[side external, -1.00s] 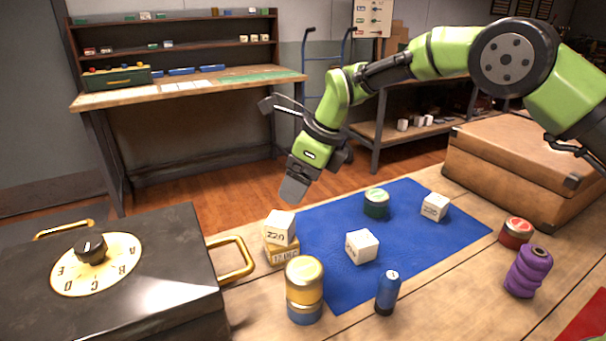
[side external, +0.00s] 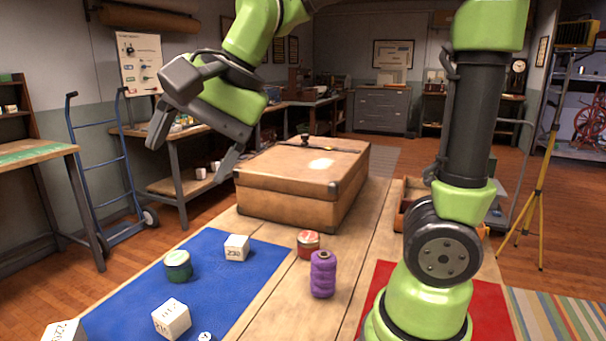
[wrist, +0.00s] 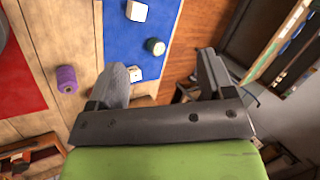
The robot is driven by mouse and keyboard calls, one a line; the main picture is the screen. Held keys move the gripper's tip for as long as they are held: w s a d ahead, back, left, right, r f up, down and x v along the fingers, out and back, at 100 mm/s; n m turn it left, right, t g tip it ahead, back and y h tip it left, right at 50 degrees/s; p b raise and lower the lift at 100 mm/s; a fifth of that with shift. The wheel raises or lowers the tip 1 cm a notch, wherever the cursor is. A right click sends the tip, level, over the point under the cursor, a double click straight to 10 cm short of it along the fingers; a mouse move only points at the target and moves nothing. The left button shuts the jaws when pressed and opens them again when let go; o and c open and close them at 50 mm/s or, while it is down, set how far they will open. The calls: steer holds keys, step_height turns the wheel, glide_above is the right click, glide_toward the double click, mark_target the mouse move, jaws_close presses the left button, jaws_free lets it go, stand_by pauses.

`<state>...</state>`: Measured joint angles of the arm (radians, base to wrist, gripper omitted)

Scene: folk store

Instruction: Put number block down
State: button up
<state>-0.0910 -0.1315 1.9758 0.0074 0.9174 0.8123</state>
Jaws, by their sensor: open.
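White number blocks stand on the blue mat (side external: 105,305) in the side view. One block (side external: 236,247) is near the mat's far right edge, beside the green tin (side external: 178,265). Another block (side external: 171,319) is nearer the camera, and a third (side external: 65,331) is cut off at the bottom left. My gripper (side external: 192,158) is raised above and behind the mat, its fingers spread with nothing between them. In the wrist view my gripper (wrist: 163,60) is also open and empty. A white block (wrist: 137,11) and a partly hidden one (wrist: 135,74) show there.
A brown suitcase (side external: 300,180) stands behind the mat. A red tin (side external: 308,244) and purple spool (side external: 323,274) stand on bare wood right of the mat. A red mat (side external: 382,285) lies farther right. A blue hand truck (side external: 100,170) stands on the floor.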

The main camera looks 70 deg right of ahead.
steer(key=s+d+f+n, duration=0.1)
steer(key=s+n, duration=0.3)
steer(key=s, duration=0.2)
steer(key=s+d+f+n+t, duration=0.1)
steer(key=s+n, duration=0.3)
steer(key=s, duration=0.2)
steer(key=shift+s+d+f+n+h, duration=0.25)
steer(key=shift+s+d+n+h, duration=0.05)
steer(key=shift+s+d+h, duration=0.1)
